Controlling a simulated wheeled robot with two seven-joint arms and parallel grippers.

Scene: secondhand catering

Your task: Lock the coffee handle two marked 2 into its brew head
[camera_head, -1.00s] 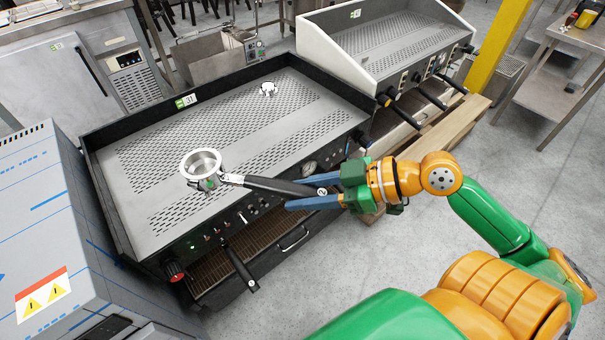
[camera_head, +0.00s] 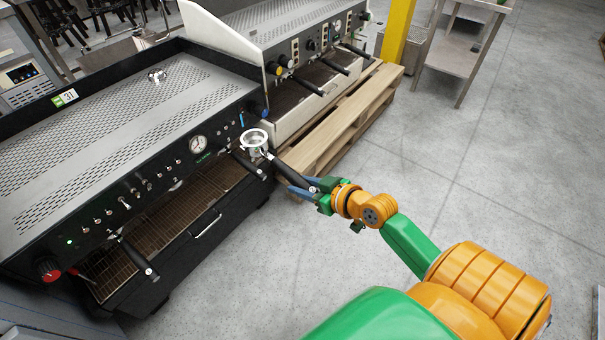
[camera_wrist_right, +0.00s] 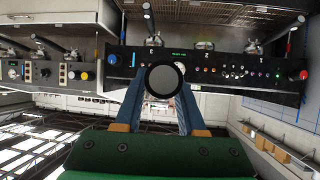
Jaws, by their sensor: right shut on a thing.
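My right gripper (camera_head: 302,187) is shut on the black grip of coffee handle two (camera_head: 284,171). Its metal basket (camera_head: 254,140) faces up, in front of the right end of the black coffee machine (camera_head: 110,150) in the head view. In the right wrist view the grip's round end (camera_wrist_right: 165,80) sits between the blue fingers (camera_wrist_right: 163,98). That view shows the machine's front with its brew heads; the middle brew head (camera_wrist_right: 204,46) shows no handle. Two other handles, left (camera_head: 140,260) and right (camera_head: 248,164), stick out of the machine. My left gripper is not in view.
A second, white-sided coffee machine (camera_head: 300,60) stands behind on a wooden pallet (camera_head: 335,125). A drip tray (camera_head: 150,225) lies below the brew heads. A steel table (camera_head: 465,50) stands at the back right. The floor on the right is clear.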

